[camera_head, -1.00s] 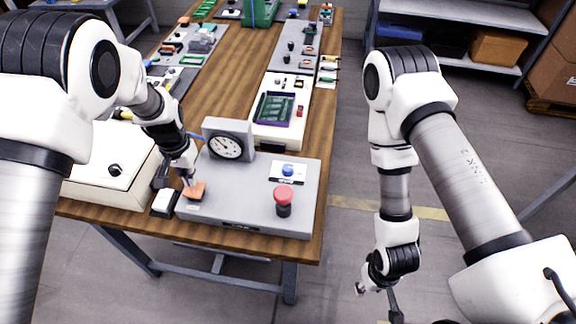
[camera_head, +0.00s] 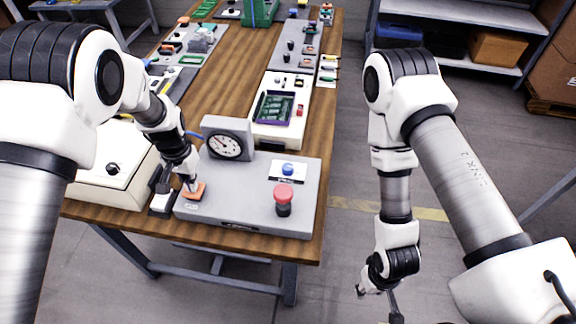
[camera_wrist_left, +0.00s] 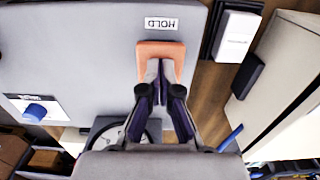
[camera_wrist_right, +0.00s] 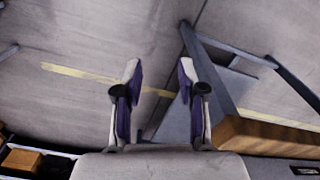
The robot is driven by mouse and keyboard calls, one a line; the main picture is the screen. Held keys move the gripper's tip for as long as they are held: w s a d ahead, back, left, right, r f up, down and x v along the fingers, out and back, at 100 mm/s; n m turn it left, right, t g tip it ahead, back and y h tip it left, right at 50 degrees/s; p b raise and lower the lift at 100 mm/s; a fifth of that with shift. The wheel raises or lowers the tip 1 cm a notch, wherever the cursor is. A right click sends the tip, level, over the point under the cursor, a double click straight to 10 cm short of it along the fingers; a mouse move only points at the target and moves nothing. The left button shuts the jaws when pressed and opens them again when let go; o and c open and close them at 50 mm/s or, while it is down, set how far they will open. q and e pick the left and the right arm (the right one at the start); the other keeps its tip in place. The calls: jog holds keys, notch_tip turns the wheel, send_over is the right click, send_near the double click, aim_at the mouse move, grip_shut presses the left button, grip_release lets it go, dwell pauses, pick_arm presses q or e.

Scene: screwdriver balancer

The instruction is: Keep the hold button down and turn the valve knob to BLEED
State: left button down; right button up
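The orange hold button (camera_head: 195,191) is at the near left of a grey panel box (camera_head: 240,204) on the bench. In the left wrist view the hold button (camera_wrist_left: 173,48) lies beside a label reading HOLD. My left gripper (camera_head: 190,184) is shut, with its fingertips over the button and seemingly touching it; whether the button is pressed down cannot be told. The blue valve knob (camera_head: 288,169) sits on a white label plate to the right; its lettering is too small to read. It also shows in the left wrist view (camera_wrist_left: 35,112). My right gripper (camera_wrist_right: 160,70) is open and empty, off the bench's right side above the floor.
A dial gauge (camera_head: 226,146) stands at the panel's back left. A red mushroom button (camera_head: 284,195) is in front of the knob. A cream box (camera_head: 108,172) is to the left, and a white tray with a circuit board (camera_head: 281,100) is behind. Floor right of the bench is clear.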

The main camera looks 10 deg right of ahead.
jog(key=shift+o, duration=0.4)
jog(key=shift+f, duration=0.1)
jog(key=o, duration=0.3)
jog(key=shift+w, duration=0.1)
jog(key=n+t+y, duration=0.3)
jog(key=n, duration=0.9)
send_near(288, 167)
jog(key=shift+y, duration=0.3)
jog(key=x, duration=0.9)
jog(key=shift+w+d+f, duration=0.1)
jog(key=shift+d+f, duration=0.05)
jog(key=shift+d, duration=0.15)
grip_shut()
